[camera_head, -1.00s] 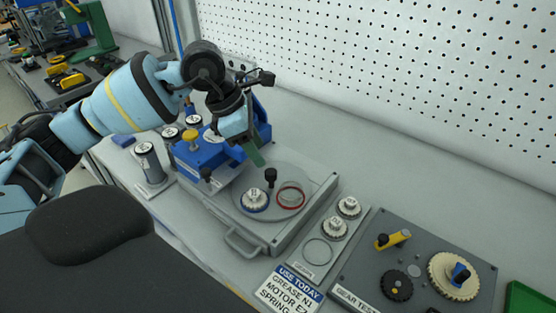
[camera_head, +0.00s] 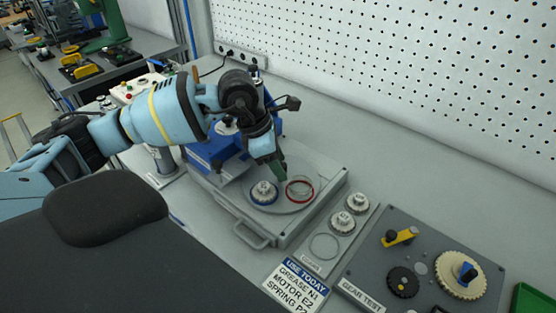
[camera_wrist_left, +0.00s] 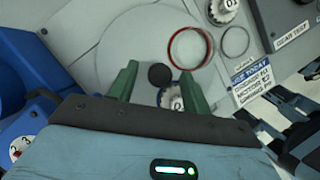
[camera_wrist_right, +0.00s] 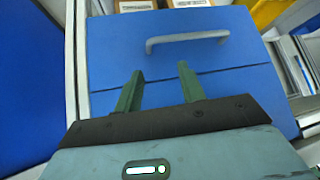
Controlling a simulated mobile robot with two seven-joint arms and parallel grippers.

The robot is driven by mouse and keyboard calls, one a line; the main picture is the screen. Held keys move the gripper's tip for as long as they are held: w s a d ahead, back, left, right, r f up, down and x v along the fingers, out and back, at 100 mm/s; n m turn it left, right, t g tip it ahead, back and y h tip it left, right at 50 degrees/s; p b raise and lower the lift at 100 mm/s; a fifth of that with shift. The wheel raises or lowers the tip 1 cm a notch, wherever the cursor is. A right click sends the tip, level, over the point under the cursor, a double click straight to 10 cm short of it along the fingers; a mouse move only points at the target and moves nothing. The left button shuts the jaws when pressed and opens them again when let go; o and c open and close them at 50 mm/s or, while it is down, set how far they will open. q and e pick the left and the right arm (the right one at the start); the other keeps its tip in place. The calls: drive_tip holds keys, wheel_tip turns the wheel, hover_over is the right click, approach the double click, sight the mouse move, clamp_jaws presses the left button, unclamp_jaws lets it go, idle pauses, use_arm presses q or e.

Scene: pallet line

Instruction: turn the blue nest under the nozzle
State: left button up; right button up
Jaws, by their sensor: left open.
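The grey turntable disc (camera_head: 282,207) carries the blue nest (camera_head: 264,200) at its front left and the red nest (camera_head: 300,195) to its right. The blue nest holds a white toothed part (camera_head: 264,189); the red nest looks empty. A blue machine body (camera_head: 205,155) stands at the disc's back left; its nozzle is hidden behind my arm. My left gripper (camera_head: 281,172) is low over the disc. In the left wrist view its open fingers stand either side of a black knob (camera_wrist_left: 159,76), with gaps on both sides. My right gripper (camera_wrist_right: 160,80) is open and empty, away from the turntable.
A tray with white parts (camera_head: 343,222) and a gear test board (camera_head: 420,262) lie to the right. A grey handle (camera_head: 250,237) sticks out at the fixture's front. The right wrist view shows a blue drawer front with a metal handle (camera_wrist_right: 187,41).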

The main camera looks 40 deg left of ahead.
use_arm(q)
drive_tip(key=shift+c, duration=0.4)
clamp_jaws()
